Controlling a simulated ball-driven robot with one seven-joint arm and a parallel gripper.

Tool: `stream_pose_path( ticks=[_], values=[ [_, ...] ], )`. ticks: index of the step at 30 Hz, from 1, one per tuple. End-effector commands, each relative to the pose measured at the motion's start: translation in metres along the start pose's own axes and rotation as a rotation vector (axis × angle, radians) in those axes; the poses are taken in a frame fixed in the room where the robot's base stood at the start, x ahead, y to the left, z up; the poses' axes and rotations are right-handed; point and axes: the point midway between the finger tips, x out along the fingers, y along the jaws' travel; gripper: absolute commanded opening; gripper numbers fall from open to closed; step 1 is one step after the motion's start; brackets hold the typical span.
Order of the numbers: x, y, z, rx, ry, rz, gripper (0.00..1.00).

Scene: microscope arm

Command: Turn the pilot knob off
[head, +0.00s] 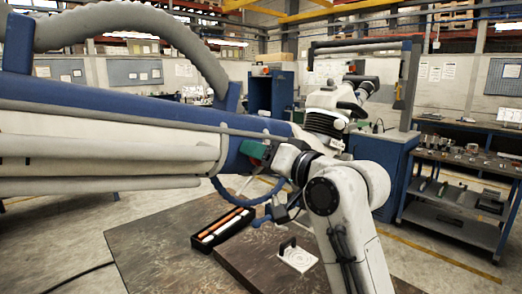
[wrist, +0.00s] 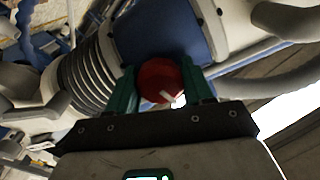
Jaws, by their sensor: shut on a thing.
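The pilot knob (wrist: 160,80) is round and red with a white pointer mark, set on the blue part of the microscope arm (wrist: 165,30). In the wrist view the mark points down and slightly right, toward my palm. My gripper (wrist: 162,88) has green fingers, one on each side of the knob, shut on it. In the head view my gripper (head: 258,152) is at the right end of the long blue and white microscope arm (head: 120,118). There the knob is mostly hidden by my gripper, and its mark cannot be seen.
Below stands a dark table (head: 150,245) with a black tray (head: 222,230) of orange and white rods and a pale plate (head: 298,256). The microscope head (head: 325,105) is just beyond my gripper. A blue cabinet (head: 380,165) and a shelf cart (head: 455,200) stand at right.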

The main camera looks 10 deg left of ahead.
Motion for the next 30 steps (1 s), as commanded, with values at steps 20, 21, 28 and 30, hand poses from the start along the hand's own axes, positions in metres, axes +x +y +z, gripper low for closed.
stream_pose_path(
  ticks=[20, 21, 28, 30],
  values=[
    [-0.0008, -0.0006, -0.0036, 0.007, 0.008, -0.001, 0.72],
    [-0.0007, -0.0005, -0.0032, 0.007, 0.007, -0.001, 0.76],
    [-0.0009, -0.0001, -0.0019, 0.008, 0.005, 0.000, 0.76],
    [-0.0037, 0.0004, -0.0014, 0.008, 0.005, 0.000, 0.76]
  ],
)
